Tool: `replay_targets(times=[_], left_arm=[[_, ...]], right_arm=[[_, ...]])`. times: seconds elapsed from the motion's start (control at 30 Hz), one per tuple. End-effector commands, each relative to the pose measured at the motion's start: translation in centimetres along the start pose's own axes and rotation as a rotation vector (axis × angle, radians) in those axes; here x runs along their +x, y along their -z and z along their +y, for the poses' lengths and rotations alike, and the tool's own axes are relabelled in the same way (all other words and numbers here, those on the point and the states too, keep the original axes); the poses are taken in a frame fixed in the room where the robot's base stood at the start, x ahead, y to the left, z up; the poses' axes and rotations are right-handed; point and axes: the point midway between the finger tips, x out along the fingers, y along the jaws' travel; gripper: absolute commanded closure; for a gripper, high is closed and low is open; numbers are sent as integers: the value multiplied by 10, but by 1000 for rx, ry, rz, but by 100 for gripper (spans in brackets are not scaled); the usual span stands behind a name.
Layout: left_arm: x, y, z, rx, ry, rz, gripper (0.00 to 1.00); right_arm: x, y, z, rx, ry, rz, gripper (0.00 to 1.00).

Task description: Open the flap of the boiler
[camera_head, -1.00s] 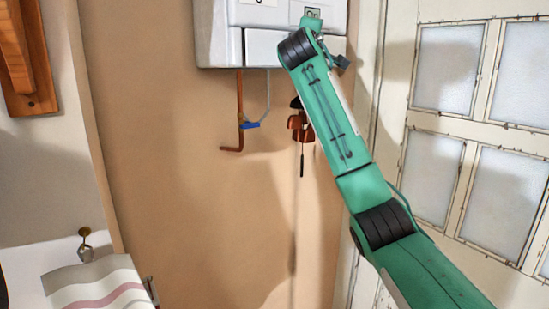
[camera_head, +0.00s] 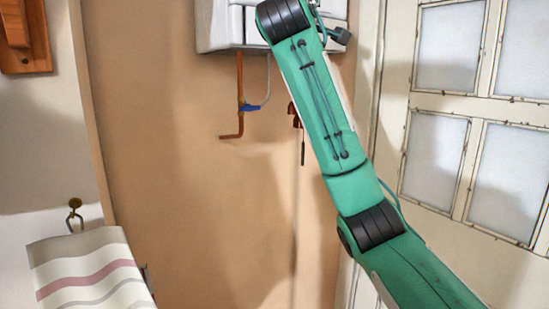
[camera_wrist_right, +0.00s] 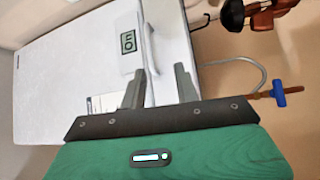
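The white boiler (camera_head: 222,26) hangs on the wall at the top of the head view, partly cut off and partly behind my right arm. In the right wrist view the boiler (camera_wrist_right: 65,75) fills much of the left and middle. Its front has a panel with a dark-framed label (camera_wrist_right: 128,41) and a pale raised strip like a handle (camera_wrist_right: 151,45). My right gripper (camera_wrist_right: 160,75) has its two grey fingers apart, with the strip's lower end between or just beyond them. I cannot tell whether they touch. The flap shows no clear opening. My left gripper is out of view.
A copper pipe (camera_head: 240,95) with a blue valve (camera_head: 250,108) runs below the boiler; the valve (camera_wrist_right: 287,93) also shows in the wrist view. A glazed door (camera_head: 455,115) stands right. A striped towel (camera_head: 90,275) hangs lower left. The wall below the boiler is mostly clear.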

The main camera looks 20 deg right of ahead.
Motion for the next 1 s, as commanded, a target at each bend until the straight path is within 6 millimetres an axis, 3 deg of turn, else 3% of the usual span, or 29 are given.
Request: replay_targets(times=[0.4,1.0], left_arm=[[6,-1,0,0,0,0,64],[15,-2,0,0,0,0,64]], right_arm=[[34,15,-77,4,76,26,69],[70,28,-190,15,184,56,69]])
